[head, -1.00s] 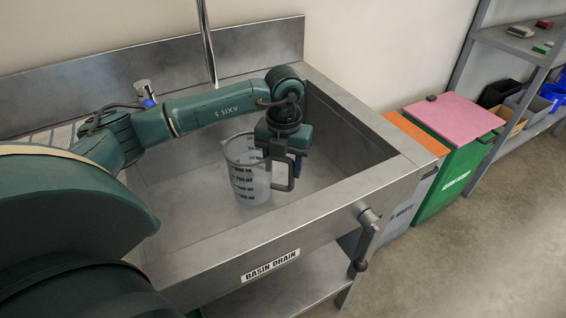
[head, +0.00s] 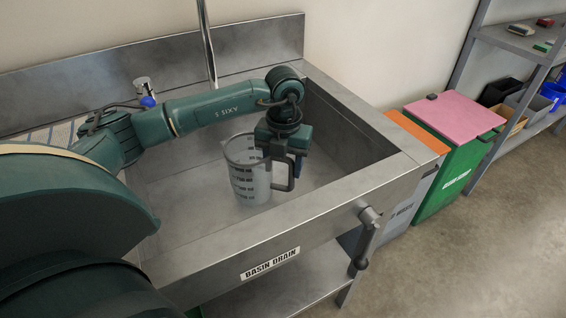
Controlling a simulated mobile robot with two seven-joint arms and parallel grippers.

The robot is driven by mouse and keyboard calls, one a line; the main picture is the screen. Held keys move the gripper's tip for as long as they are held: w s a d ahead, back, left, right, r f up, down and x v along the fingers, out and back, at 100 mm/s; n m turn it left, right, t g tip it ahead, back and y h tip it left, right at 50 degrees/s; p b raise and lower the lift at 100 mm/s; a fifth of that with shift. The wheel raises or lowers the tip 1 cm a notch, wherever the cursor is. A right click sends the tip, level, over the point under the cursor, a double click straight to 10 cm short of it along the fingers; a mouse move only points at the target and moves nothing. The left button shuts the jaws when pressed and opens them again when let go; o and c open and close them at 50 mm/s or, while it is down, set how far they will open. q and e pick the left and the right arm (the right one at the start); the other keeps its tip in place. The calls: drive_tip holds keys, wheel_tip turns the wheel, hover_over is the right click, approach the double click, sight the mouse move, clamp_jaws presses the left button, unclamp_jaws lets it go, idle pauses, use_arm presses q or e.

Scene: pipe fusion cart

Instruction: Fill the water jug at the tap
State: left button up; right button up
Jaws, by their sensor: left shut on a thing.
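The water jug (head: 247,177) is a clear, graduated measuring jug with a dark handle. It is upright inside the steel basin (head: 185,215), on its right half. My left gripper (head: 283,155) points down and is shut on the jug at the top of its handle; the fingertips are partly hidden. The tap (head: 208,45) shows as a vertical metal pipe behind the basin, and its outlet is hidden or out of frame. A small valve with a blue part (head: 147,97) stands at the back left. I cannot tell whether water is in the jug. My right gripper is not in view.
A basin drain lever (head: 368,225) sticks out at the front right, beside the "BASIN DRAIN" label (head: 270,263). Green and grey bins with pink (head: 455,112) and orange lids stand to the right. A shelf (head: 510,45) with small items is farther right. The floor at lower right is clear.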

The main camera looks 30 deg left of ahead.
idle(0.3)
use_arm(q)
drive_tip(key=o, duration=1.5)
wheel_tip(320, 180, up, 13)
drive_tip(key=p, duration=0.1)
drive_tip(key=shift+d, duration=0.1)
